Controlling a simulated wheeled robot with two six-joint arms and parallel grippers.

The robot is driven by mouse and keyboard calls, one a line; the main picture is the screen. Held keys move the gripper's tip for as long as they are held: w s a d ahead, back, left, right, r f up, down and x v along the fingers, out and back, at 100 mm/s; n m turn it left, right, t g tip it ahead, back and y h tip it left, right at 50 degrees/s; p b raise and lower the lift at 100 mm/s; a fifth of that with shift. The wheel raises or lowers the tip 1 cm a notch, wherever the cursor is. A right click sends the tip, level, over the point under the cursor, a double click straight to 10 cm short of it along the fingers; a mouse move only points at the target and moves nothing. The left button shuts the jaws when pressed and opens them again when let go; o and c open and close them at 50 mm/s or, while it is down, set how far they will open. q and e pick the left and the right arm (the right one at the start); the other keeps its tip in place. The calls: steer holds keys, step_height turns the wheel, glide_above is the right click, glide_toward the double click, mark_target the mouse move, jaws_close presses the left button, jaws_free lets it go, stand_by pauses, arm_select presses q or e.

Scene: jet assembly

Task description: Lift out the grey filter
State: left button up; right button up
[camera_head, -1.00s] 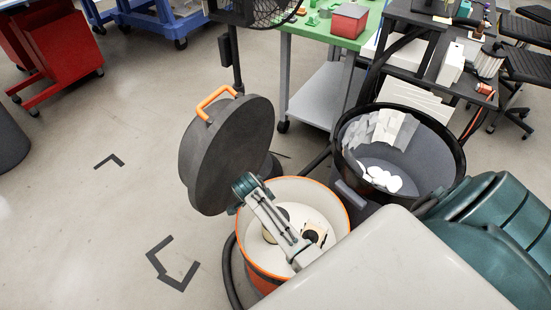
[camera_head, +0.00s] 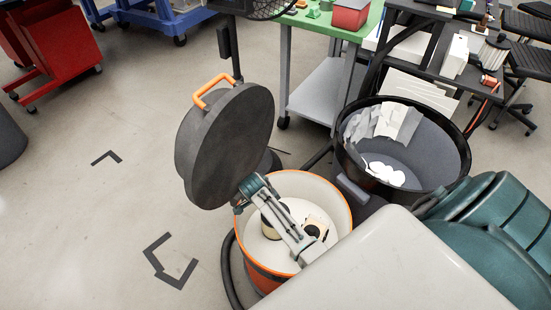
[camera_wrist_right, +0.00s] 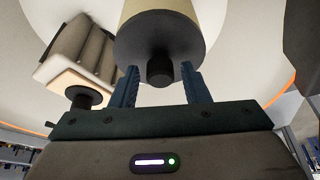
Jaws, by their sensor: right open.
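The orange-rimmed drum (camera_head: 343,190) stands open with a pale interior. Inside it are a cream cylindrical filter (camera_head: 271,222) and a second filter with a beige square plate and black knob (camera_head: 313,229). In the right wrist view the second one shows grey pleated sides (camera_wrist_right: 82,48); it is left of the gripper. My right gripper (camera_wrist_right: 162,84) is open, its blue fingers on either side of the black knob of the beige cylinder (camera_wrist_right: 160,25). I cannot tell whether they touch it. In the head view my right arm crosses the drum and its fingers are hidden. My left gripper is not in view.
A round dark lid (camera_head: 225,145) with an orange handle stands tilted up at the drum's left. A black bin (camera_head: 455,150) holding white scraps stands at its right. A green-topped table (camera_head: 345,30) is behind.

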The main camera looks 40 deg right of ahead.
steer(key=shift+c, duration=0.3)
steer(key=c, duration=0.7)
jaws_close()
steer(key=shift+r+p, duration=1.45)
steer(key=shift+p, duration=0.15)
step_height(320, 180, up, 17)
steer(key=p, duration=1.7)
steer(key=shift+p, duration=0.4)
